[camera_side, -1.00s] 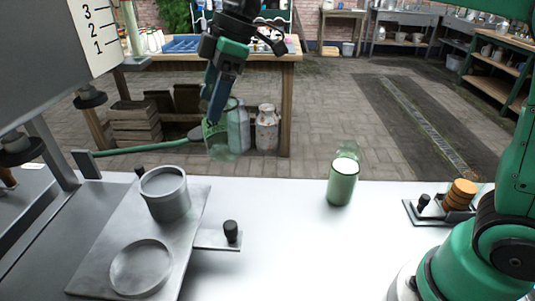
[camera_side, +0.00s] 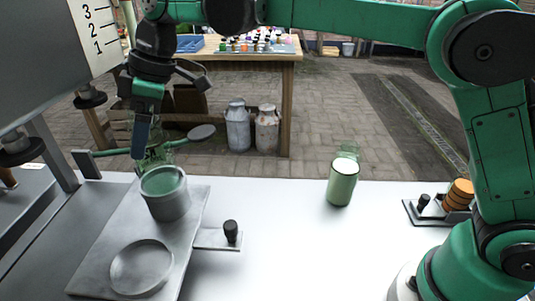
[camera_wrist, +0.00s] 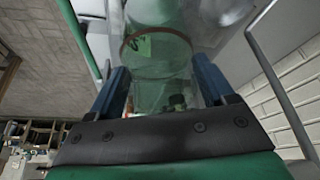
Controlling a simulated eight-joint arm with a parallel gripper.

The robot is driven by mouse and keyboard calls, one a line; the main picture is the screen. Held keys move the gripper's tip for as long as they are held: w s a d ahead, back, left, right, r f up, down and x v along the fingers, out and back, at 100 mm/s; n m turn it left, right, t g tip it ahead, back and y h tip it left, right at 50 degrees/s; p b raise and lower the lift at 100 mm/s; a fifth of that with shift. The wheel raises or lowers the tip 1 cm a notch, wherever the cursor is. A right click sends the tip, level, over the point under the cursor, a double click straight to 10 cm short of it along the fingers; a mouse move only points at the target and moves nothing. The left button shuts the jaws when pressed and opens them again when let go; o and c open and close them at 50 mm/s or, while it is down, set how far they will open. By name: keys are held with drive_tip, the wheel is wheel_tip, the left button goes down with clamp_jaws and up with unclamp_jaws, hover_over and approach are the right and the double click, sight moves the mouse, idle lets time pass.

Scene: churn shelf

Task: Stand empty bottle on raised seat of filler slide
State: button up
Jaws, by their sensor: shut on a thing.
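My gripper (camera_side: 143,150) is shut on a clear green-tinted empty bottle (camera_side: 156,157), which looks about upright. In the wrist view the bottle (camera_wrist: 158,50) lies between the two blue fingers (camera_wrist: 160,75), with a green label and a brown band on it. The filler slide (camera_side: 190,235) is a grey metal plate with a raised round seat (camera_side: 168,208) at its far end and a low round ring (camera_side: 140,290) near its front. The bottle's lower end overlaps the seat's opening. I cannot tell whether it touches the seat.
A second bottle (camera_side: 342,188) with pale contents stands on the white table, right of the slide. A black-knobbed handle (camera_side: 231,232) sticks out from the slide's right side. A tray with stacked orange discs (camera_side: 459,194) is at the right.

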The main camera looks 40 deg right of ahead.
drive_tip(key=shift+f, duration=0.1)
drive_tip(key=o, duration=1.5)
drive_tip(key=shift+c, duration=0.2)
drive_tip(key=v, duration=1.1)
drive_tip(key=d+m+t+h, duration=0.1)
drive_tip(key=d+m+t, duration=0.1)
drive_tip(key=d+m, duration=0.4)
drive_tip(key=s+d+f+m+t+h, duration=0.1)
drive_tip(key=s+d+f+m, duration=0.2)
drive_tip(key=s+d+f, duration=0.2)
drive_tip(key=s+d+f+m+t+h, duration=0.2)
drive_tip(key=s+d+f+m, duration=0.2)
drive_tip(key=f, duration=0.7)
drive_tip(key=s+d, duration=0.2)
drive_tip(key=s, duration=0.2)
drive_tip(key=shift+d+m, duration=0.2)
drive_tip(key=shift+m, duration=0.1)
drive_tip(key=shift+s, duration=0.1)
